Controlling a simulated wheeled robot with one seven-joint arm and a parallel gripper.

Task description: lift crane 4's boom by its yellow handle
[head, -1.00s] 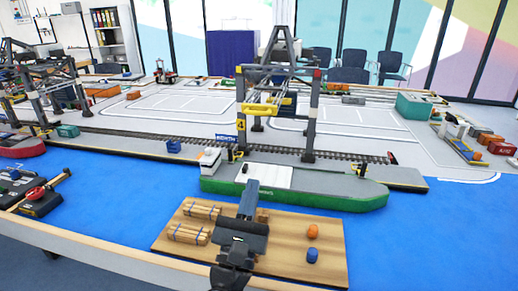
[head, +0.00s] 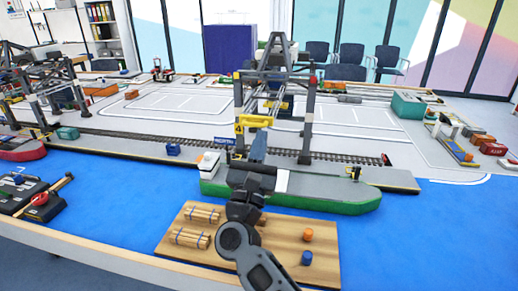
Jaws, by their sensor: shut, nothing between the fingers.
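Crane 4 (head: 308,120) is a grey gantry straddling the quay rails behind the green ship, with a yellow number plate low on its left leg. Its yellow handle (head: 254,120) shows as a short bar at the crane's front left. The boom behind the handle is partly lost among the crane's beams. My gripper (head: 259,140) points away from me, over the ship and just below the handle in the picture. It looks shut and empty. I cannot tell whether its tips touch the handle. My arm hides part of the ship's deck.
The green ship (head: 325,206) lies on the blue surface before the quay. A wooden board (head: 275,250) with bundled timber (head: 190,237), an orange barrel (head: 306,235) and a blue barrel (head: 306,258) lies nearer. Another gantry crane (head: 38,100) stands at left.

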